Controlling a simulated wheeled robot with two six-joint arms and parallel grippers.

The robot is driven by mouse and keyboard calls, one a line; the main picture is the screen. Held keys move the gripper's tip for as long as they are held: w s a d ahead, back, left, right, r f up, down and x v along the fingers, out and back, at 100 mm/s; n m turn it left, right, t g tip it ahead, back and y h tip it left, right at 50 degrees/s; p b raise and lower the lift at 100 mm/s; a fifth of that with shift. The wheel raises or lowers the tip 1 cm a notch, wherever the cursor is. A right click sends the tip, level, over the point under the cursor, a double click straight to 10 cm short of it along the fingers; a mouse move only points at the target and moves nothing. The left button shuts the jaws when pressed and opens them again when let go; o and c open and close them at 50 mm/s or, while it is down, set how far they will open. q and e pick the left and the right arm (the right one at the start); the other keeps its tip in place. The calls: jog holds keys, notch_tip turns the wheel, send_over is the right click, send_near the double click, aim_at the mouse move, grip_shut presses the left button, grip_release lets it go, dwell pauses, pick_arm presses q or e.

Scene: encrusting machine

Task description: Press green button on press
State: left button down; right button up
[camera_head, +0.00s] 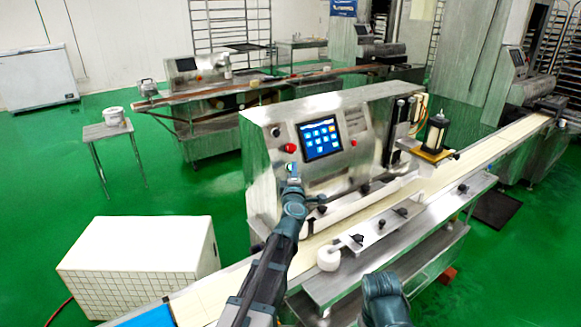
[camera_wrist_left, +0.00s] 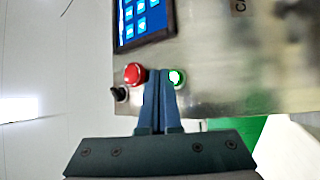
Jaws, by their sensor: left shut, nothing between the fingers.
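The press is a steel machine (camera_head: 262,135) with a blue touchscreen (camera_head: 321,138) on its front panel. A red button (camera_head: 290,148) sits left of and below the screen. In the left wrist view, the red button (camera_wrist_left: 134,73) and the green button (camera_wrist_left: 177,77) are side by side, and the green one has a bright centre. My left gripper (camera_head: 291,178) is at the panel just below the red button. In the wrist view its fingers (camera_wrist_left: 159,76) are shut and empty, between the two buttons and close beside the green one. I cannot tell whether they touch the panel.
A black knob (camera_wrist_left: 119,94) is beside the red button. A conveyor belt (camera_head: 207,297) runs along the press front. A white tiled box (camera_head: 135,285) stands at the left. Part of my right arm shows at the bottom. Green floor (camera_head: 80,190) is open at the left.

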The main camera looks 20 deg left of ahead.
pick_arm(q)
jog(key=s+d+r+p, duration=0.2)
jog(key=d, duration=0.1)
jog(key=shift+s+d+r, duration=0.1)
jog(key=shift+s+d, duration=0.2)
jog(key=shift+s, duration=0.1)
dwell(0.4)
dwell(0.5)
